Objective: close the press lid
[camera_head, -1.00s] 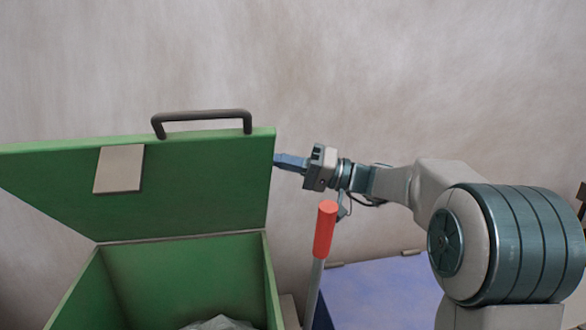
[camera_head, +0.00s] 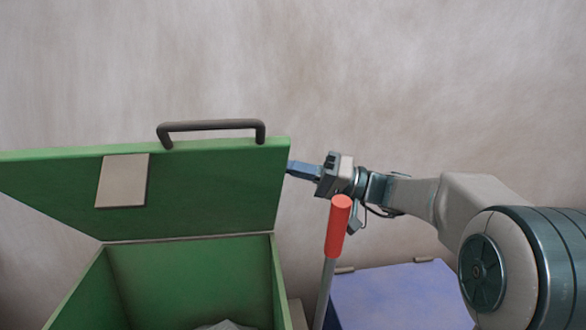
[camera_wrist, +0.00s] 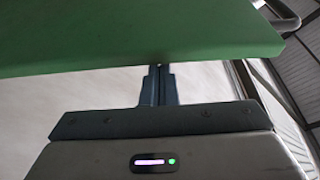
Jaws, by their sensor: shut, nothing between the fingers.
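The green press lid (camera_head: 215,190) stands raised and tilted above the open green press box (camera_head: 190,275) in the head view. A dark handle (camera_head: 210,126) sits on its upper edge and a pale plate (camera_head: 122,181) on its face. My gripper (camera_head: 291,167) is shut and empty at the lid's right edge, its tips partly behind that edge. In the wrist view the gripper's fingers (camera_wrist: 158,68) are together and end at the edge of the green lid (camera_wrist: 130,32). I cannot tell whether they touch it.
A lever with a red grip (camera_head: 338,227) stands right of the press, just below my wrist. A blue box (camera_head: 400,297) with a flat top is behind it. Grey crumpled material (camera_head: 225,325) lies inside the press. A plain wall is behind.

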